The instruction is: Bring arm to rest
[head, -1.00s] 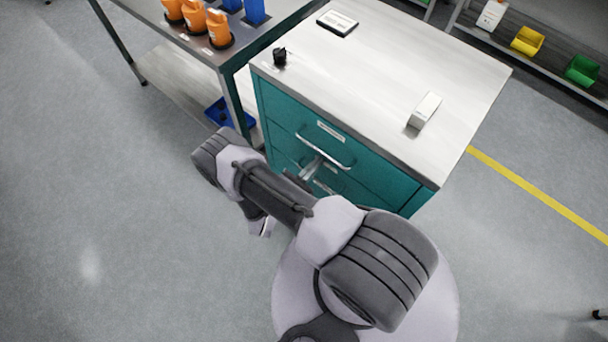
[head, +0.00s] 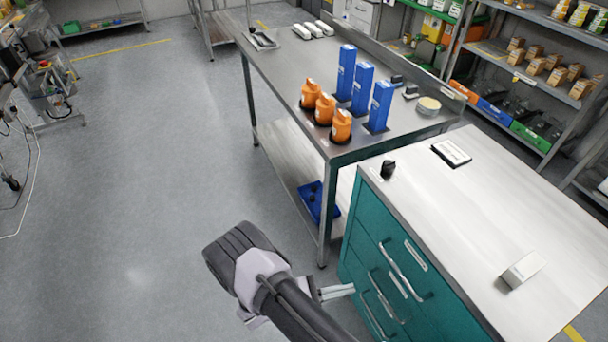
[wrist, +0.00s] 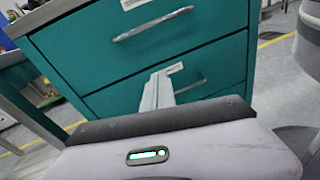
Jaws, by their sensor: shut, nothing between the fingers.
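My arm is bent low in front of a teal drawer cabinet (head: 372,235). My gripper (head: 350,289) points at the cabinet's front, left of the drawer handles in the head view, and its fingers look shut and empty. In the wrist view my gripper (wrist: 158,92) shows as two pale fingers close together, in front of the teal drawer fronts (wrist: 90,60). An upper drawer handle (wrist: 152,24) is above the fingertips, and a lower one is partly behind them. The drawers look closed. I cannot tell the exact gap between fingertips and cabinet.
A steel workbench (head: 270,80) stands behind, with orange bottles (head: 325,109) and blue boxes (head: 362,90). A blue bin (head: 318,202) is on its lower shelf. A small black object (head: 388,169) and a white box (head: 523,269) are on the cabinet top. Open floor lies left.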

